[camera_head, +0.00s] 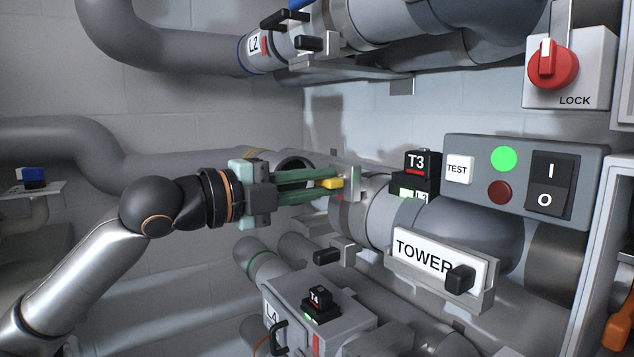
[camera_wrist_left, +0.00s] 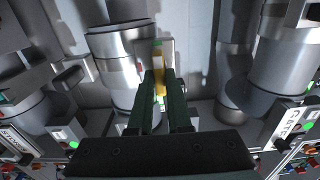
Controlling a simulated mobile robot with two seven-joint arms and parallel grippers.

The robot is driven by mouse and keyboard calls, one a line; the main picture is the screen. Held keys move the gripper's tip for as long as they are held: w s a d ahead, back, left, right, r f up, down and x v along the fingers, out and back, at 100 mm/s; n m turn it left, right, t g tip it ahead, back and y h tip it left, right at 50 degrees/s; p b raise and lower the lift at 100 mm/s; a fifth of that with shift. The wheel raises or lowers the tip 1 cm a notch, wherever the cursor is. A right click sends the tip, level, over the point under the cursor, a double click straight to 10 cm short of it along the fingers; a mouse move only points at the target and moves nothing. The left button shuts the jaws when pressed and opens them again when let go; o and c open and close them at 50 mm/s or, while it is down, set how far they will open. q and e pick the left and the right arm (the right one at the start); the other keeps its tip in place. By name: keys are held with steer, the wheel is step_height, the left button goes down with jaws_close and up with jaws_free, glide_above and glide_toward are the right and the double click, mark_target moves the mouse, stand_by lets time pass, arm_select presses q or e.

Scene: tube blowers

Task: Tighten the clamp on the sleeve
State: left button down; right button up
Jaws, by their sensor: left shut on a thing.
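My left gripper (camera_head: 338,184) reaches in from the left with long green fingers. Its fingertips are shut on a yellow piece (camera_head: 331,183), which looks like the clamp's handle, beside a pale metal plate (camera_head: 352,182). In the left wrist view, the yellow piece (camera_wrist_left: 159,62) stands between the two fingertips (camera_wrist_left: 158,77). A silver sleeve or pipe end (camera_wrist_left: 122,42) lies just left of it. In the head view the silver band (camera_head: 347,212) is partly hidden behind the fingers and plate. My right gripper is not in view.
The TOWER blower (camera_head: 470,232) is right of the clamp, with a T3 block (camera_head: 416,163) and a control box showing a green light (camera_head: 504,158). A T4 unit (camera_head: 320,303) sits below. Pipe L2 (camera_head: 254,46) runs above.

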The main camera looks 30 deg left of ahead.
arm_select(q)
steer(key=c, duration=0.9)
jaws_free()
steer(key=shift+o, duration=0.2)
steer(key=shift+o, duration=0.5)
step_height(320, 180, up, 8)
steer(key=s+d+p, duration=0.1)
steer(key=s+p, duration=0.1)
steer(key=p, duration=0.2)
steer(key=shift+f, duration=0.2)
steer(key=s+d+r, duration=0.1)
steer(key=s+d+r+p, duration=0.1)
steer(key=s, duration=0.1)
steer(key=s+d+r, duration=0.1)
steer(key=s, duration=0.1)
steer(key=shift+d, duration=0.1)
steer(key=shift+c, duration=0.5)
steer(key=s+d+r, duration=0.2)
steer(key=s+d, duration=0.1)
steer(key=s, duration=0.2)
steer(key=shift+d+r, duration=0.15)
steer(key=shift+r, duration=0.05)
